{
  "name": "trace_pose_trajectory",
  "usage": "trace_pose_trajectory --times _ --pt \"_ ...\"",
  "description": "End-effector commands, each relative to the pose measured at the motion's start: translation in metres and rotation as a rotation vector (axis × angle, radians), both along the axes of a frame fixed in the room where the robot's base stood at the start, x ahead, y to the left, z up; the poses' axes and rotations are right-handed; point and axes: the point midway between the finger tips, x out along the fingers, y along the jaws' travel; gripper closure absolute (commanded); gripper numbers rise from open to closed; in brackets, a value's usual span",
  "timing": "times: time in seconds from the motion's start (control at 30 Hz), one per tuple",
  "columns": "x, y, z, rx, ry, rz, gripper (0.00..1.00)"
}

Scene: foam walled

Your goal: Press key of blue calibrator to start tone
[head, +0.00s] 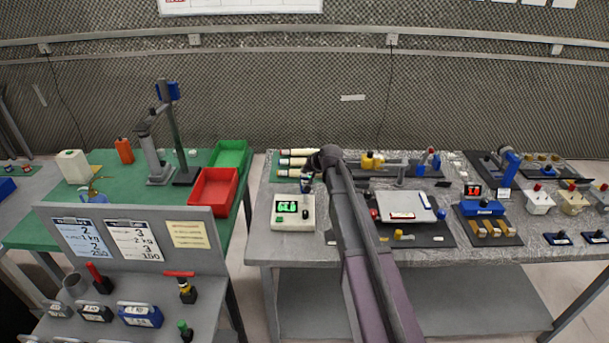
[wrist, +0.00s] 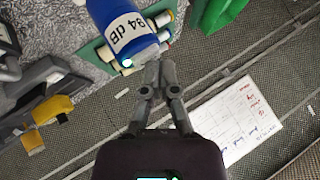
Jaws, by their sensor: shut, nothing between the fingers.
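The blue calibrator (wrist: 124,30) is a thick blue cylinder with a white "94 dB" label, at the top of the wrist view. A small round key (wrist: 128,62) with a pale green-cyan glow sits near its lower end. My gripper (wrist: 160,66) is shut and empty, its fingertips just right of the key and close to the calibrator's end. I cannot tell whether they touch it. In the head view my arm reaches over the grey table, and I cannot clearly make out the calibrator there.
A white meter with a green display (head: 293,212) stands at the table's left front. A flat white device (head: 405,206) is right of my arm. Red (head: 213,192) and green (head: 230,156) bins stand on the green table.

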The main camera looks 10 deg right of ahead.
Motion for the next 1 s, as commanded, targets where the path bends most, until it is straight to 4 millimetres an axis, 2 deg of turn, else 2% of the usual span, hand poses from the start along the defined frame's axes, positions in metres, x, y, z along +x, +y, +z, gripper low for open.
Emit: trace_pose_trajectory --times 1.0 --pt "0.0 0.0002 0.009 0.0 0.0 0.0 1.0"
